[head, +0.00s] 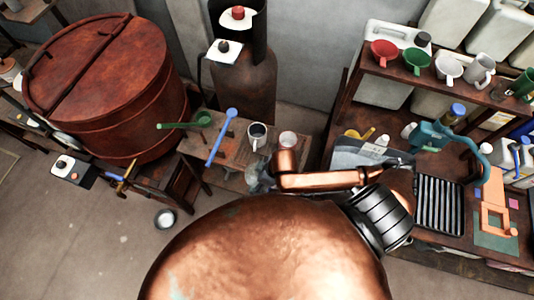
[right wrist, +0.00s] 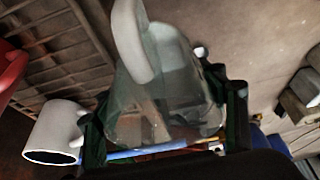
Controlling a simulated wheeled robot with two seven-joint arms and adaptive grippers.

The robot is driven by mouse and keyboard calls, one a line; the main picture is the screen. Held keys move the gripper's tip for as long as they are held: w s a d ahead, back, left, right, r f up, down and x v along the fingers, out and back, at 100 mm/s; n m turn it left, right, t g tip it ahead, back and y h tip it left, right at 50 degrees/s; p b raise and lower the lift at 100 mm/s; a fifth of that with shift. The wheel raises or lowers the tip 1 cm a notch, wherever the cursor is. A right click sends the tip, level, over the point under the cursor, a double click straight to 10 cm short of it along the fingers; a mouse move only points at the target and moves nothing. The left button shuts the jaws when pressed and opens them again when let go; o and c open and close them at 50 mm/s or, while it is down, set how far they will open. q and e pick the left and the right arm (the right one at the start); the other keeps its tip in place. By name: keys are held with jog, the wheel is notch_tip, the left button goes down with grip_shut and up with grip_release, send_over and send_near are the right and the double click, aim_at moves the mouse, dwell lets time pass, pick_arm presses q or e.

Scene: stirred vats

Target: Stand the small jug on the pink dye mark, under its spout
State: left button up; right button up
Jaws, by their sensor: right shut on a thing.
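My right gripper (head: 259,174) is shut on a see-through, greyish jug with a pale loop handle, which I take as the small jug (right wrist: 165,100). In the right wrist view the dark fingers (right wrist: 165,125) stand on both sides of it. In the head view the jug is small and partly hidden, in front of the wooden bench. A small pink square (head: 514,203), which looks like the pink dye mark, lies on the right-hand table, well away from the jug. I cannot make out its spout clearly. My left gripper is not in view.
A white mug (head: 257,133) and blue ladle (head: 221,137) are on the bench (head: 205,163). A big red vat (head: 110,95) stands left. The right table holds a ribbed tray (head: 440,205), an orange stand (head: 494,208) and a teal object (head: 430,136). Open floor lies lower left.

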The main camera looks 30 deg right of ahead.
jog(key=w+d, duration=0.3)
jog(key=d, duration=0.1)
jog(key=shift+w+d, duration=0.25)
jog(key=shift+w, duration=0.15)
jog(key=shift+w+d, duration=0.4)
jog(key=w+d, duration=0.3)
jog(key=shift+d, duration=0.2)
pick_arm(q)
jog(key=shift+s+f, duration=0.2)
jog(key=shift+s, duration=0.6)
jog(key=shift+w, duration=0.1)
pick_arm(e)
jog(key=shift+f, duration=0.15)
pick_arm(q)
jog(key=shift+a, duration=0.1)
pick_arm(e)
jog(key=o, duration=1.4)
jog(key=shift+s, duration=0.1)
